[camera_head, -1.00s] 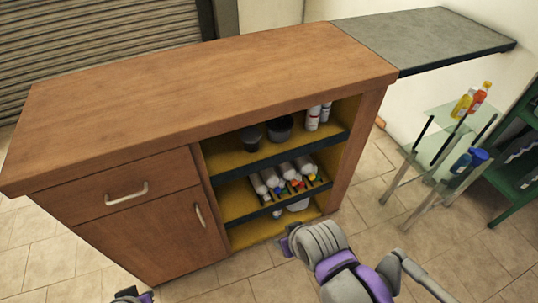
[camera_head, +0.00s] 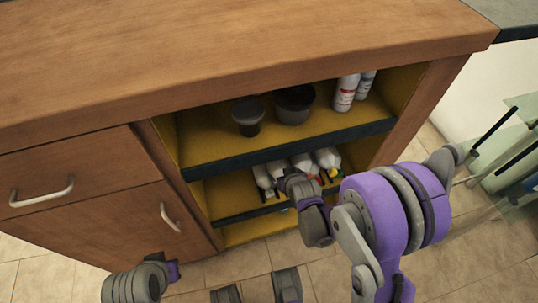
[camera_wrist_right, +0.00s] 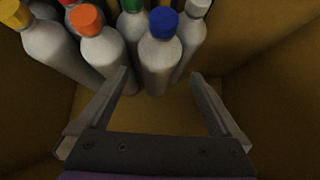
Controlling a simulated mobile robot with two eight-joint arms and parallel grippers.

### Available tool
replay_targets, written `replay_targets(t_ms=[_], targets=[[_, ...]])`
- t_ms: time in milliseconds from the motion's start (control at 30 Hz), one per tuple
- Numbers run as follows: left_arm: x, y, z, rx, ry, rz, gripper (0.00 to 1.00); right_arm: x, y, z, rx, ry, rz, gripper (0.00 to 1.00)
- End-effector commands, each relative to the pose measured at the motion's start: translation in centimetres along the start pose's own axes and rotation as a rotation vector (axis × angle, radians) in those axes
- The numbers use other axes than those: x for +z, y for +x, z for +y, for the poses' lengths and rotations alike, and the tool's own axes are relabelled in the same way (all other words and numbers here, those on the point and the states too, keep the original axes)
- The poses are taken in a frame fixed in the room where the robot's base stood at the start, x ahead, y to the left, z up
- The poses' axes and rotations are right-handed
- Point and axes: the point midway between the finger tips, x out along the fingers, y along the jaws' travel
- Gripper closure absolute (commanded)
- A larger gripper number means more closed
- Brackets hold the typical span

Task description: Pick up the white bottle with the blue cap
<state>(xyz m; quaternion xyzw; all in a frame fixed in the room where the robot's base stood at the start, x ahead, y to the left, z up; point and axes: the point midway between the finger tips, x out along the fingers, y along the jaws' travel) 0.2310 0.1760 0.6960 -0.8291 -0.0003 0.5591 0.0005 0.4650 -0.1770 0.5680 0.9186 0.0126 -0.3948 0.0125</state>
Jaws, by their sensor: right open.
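The white bottle with the blue cap (camera_wrist_right: 160,65) stands upright at the front of a bottle group in the right wrist view. My right gripper (camera_wrist_right: 160,80) is open, its fingers pointing at this bottle, one on either side of its line. Whether they touch it I cannot tell. In the head view the right gripper (camera_head: 298,183) reaches to the lower shelf, in front of the white bottles (camera_head: 300,161), and hides part of them. Part of my left arm (camera_head: 140,284) shows at the bottom left; its jaws are not clear.
A white bottle with an orange cap (camera_wrist_right: 101,50) stands close left of the blue-capped one; yellow-, green- and white-capped bottles crowd around. The upper shelf edge (camera_head: 290,149) runs above my right gripper.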

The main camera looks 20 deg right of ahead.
Motion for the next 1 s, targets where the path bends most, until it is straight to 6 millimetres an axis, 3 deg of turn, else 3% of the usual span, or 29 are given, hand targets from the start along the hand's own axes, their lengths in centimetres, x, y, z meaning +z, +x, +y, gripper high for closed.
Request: replay_targets(t_ms=[33, 200, 600, 867, 1000], targets=[[0.3, 1.1, 0.0, 0.0, 0.0, -0.004, 1.0, 1.0, 1.8, 0.0, 0.0, -0.001, 0.007, 0.0], [0.4, 1.7, 0.0, 0.0, 0.0, -0.005, 1.0, 1.5, 3.8, 0.0, 0.001, -0.003, 0.024, 0.0], [0.0, -0.1, 0.0, 0.0, 0.0, 0.0, 1.0, -3.8, 8.6, 0.1, 0.001, -0.002, 0.026, 0.0], [-0.1, -0.3, 0.0, 0.0, 0.0, 0.001, 1.0, -5.2, 10.1, 0.1, 0.001, -0.002, 0.025, 0.0], [-0.2, -0.7, 0.0, 0.0, 0.0, 0.002, 1.0, -6.8, 11.5, 0.2, 0.0, -0.002, 0.026, 0.0]])
